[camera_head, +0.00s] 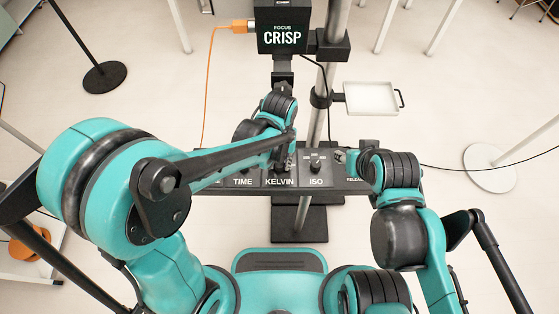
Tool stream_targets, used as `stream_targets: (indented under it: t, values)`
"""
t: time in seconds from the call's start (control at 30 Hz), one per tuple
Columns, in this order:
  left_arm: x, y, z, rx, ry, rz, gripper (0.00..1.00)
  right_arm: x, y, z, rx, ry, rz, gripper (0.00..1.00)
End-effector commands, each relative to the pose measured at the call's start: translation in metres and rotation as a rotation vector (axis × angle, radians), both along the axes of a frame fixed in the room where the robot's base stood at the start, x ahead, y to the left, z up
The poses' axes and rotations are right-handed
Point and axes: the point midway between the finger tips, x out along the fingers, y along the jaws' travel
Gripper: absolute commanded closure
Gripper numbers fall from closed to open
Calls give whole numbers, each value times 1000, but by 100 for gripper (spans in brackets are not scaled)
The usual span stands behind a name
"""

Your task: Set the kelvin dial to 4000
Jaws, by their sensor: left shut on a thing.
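A dark control panel (331,184) stands at the centre, with parts labelled TIME, KELVIN, ISO and RELEASE. My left gripper (283,163) reaches down over the KELVIN section and is shut on the kelvin dial. The gripper and wrist hide most of that dial, so its setting cannot be read. The ISO dial (316,166) shows uncovered just to the right of the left gripper. My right gripper (342,157) is beside the ISO section, near the RELEASE end, apart from the kelvin dial. Its fingers are too small and covered to tell their opening.
A metal pole (322,92) rises behind the panel and bears a small white tray (371,98). Round stand bases stand at far left and right.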

Motion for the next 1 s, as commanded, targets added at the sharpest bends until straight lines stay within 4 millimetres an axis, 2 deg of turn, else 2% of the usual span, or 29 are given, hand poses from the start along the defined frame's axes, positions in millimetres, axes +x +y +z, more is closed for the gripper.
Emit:
stream_targets:
  t: [0.63,0.67,0.7,0.73,1.0]
  values:
    - [0,0,0,0,0,49,100,0,0,0,0,0,0,60]
    - [0,0,0,0,0,49,68,0,0,0,0,0,0,60]
    - [0,0,0,0,0,49,57,0,0,0,0,0,0,60]
    - [0,0,0,0,0,49,52,0,0,0,0,0,0,60]
    - [0,0,0,0,0,49,52,0,0,0,0,0,0,60]
